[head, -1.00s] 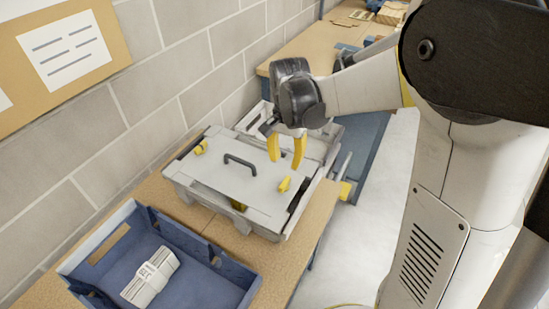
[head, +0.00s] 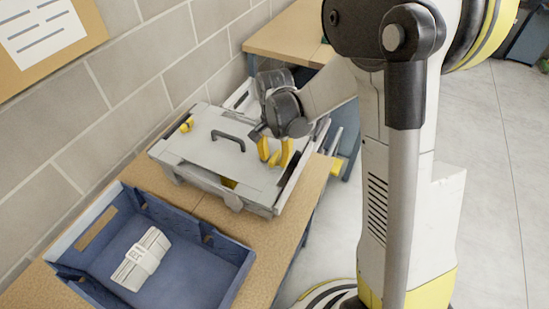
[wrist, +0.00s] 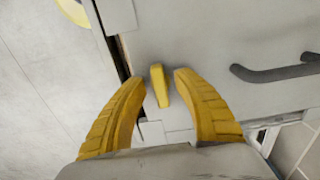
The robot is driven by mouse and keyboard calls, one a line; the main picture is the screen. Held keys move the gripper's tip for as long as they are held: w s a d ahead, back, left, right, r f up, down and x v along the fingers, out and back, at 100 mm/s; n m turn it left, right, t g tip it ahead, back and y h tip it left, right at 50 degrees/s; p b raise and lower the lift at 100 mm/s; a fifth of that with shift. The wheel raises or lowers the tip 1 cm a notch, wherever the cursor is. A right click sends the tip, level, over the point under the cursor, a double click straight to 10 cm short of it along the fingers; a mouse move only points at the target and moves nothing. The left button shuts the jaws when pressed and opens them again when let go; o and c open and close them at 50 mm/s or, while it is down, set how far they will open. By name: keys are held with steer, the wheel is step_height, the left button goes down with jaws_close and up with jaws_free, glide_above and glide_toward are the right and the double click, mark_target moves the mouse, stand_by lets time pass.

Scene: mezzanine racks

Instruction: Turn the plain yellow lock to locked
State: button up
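A grey case with a flat lid (head: 215,160) and a dark handle (head: 233,138) sits on the wooden bench. One yellow lock (head: 187,124) is at the lid's far left corner. Another yellow lock (wrist: 159,86) shows in the wrist view near the lid's edge, its bar running nearly up and down the picture. My gripper (head: 273,162) is over that side of the lid, fingers pointing down. In the wrist view my open gripper (wrist: 160,80) has one finger on each side of this lock, with small gaps. The head view hides this lock behind the fingers.
A blue tray (head: 230,262) holding a white banded bundle (head: 142,260) stands on the bench (head: 268,255) in front of the case. A block wall (head: 120,110) is close behind at left. Open floor (head: 480,200) lies to the right.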

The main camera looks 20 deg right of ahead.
jaws_close()
steer(key=shift+m, duration=0.3)
steer(key=m+b, duration=0.1)
steer(key=m, duration=0.7)
steer(key=shift+w+m+b, duration=0.1)
steer(key=shift+m+b, duration=0.3)
steer(key=m, duration=0.4)
steer(key=shift+w+m, duration=0.1)
steer(key=shift+m, duration=0.2)
steer(key=shift+m+b, duration=0.4)
steer(key=shift+m, duration=1.5)
